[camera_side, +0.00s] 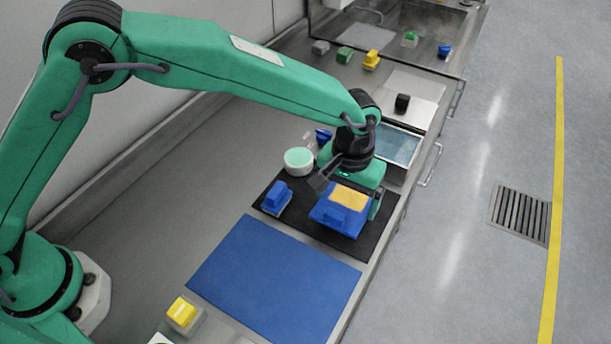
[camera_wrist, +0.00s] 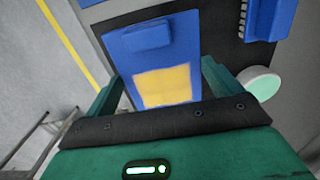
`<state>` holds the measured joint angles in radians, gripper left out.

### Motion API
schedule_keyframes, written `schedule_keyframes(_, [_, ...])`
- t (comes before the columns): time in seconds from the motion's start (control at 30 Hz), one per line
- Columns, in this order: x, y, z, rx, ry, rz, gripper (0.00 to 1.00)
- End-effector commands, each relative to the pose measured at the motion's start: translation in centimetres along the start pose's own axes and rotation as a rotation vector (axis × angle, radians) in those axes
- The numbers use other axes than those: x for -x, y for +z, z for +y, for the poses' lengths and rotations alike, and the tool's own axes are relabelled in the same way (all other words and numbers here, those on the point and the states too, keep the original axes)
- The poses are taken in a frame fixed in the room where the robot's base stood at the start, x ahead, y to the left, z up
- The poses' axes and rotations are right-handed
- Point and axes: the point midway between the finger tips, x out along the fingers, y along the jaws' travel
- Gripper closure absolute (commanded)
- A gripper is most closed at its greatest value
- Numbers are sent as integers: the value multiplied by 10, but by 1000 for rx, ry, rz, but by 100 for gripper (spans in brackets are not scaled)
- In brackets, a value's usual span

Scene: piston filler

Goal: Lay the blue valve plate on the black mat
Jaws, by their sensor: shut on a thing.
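The blue valve plate (camera_side: 331,218) has a raised blue block near one end and a yellow-orange patch. It also shows in the wrist view (camera_wrist: 130,58), between the two green fingers. My gripper (camera_side: 350,190) is shut on the plate, with a finger at each side edge. The black mat (camera_side: 302,224) lies beneath the plate in the side view; part of it shows in the wrist view (camera_wrist: 222,40). I cannot tell whether the plate touches the mat or hangs just above it.
A smaller blue part (camera_side: 277,197) stands on the mat left of the plate. A white tub with pale green contents (camera_side: 299,161) is behind it. A large blue mat (camera_side: 275,280) lies in front, clear. The bench edge is close on the right.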

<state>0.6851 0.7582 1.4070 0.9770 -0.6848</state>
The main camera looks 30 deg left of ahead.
Motion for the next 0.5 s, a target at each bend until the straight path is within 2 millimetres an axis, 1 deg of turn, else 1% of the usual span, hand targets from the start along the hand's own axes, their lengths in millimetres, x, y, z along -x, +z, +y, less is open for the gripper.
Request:
schedule_keyframes(0.13, [1, -1, 0, 0, 2, 3, 52])
schedule_keyframes(0.23, [-3, -1, 0, 0, 2, 2, 52])
schedule_keyframes(0.5, [-30, 0, 0, 0, 1, 1, 52])
